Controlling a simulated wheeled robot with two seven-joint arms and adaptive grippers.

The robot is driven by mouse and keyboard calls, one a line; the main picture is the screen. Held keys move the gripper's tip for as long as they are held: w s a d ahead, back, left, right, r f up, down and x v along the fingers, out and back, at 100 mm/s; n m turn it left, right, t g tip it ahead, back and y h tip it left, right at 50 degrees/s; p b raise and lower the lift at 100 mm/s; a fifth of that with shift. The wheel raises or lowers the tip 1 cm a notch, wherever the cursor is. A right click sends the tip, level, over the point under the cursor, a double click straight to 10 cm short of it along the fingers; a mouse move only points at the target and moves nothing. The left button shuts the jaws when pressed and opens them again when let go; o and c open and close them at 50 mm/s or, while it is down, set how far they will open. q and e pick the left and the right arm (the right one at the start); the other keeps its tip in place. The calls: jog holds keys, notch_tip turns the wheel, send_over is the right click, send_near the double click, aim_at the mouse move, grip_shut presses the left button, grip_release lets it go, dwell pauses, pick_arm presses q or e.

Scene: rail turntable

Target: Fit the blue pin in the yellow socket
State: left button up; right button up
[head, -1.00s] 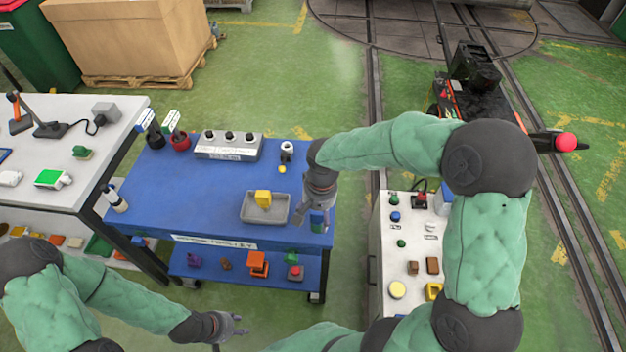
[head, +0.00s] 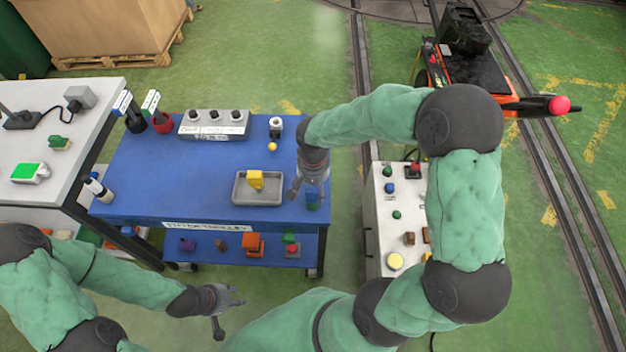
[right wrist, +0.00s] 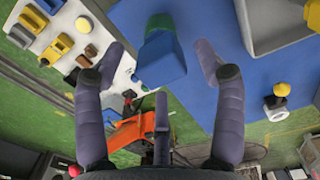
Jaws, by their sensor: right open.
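The yellow socket (head: 255,180) stands in a grey tray (head: 240,200) on the blue table. The blue pin (head: 313,201) is at the table's right front corner, to the right of the tray, partly hidden by my right gripper (head: 309,190). In the right wrist view the blue pin (right wrist: 163,63) shows as a blue block with a green-teal part, between the spread fingers of my right gripper (right wrist: 163,65). The right gripper is open, and I see no finger closed on the pin. My left gripper (head: 228,298) is open and empty, in front of the table.
A grey box with black knobs (head: 213,124) and a small stand with a yellow ball (head: 275,132) are at the table's back. A white cabinet (head: 385,240) with coloured parts stands to the right. A lower shelf (head: 240,250) holds small objects.

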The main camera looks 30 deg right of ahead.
jog(key=shift+f, duration=0.75)
jog(key=shift+c, duration=0.3)
jog(key=shift+r, duration=0.1)
grip_shut()
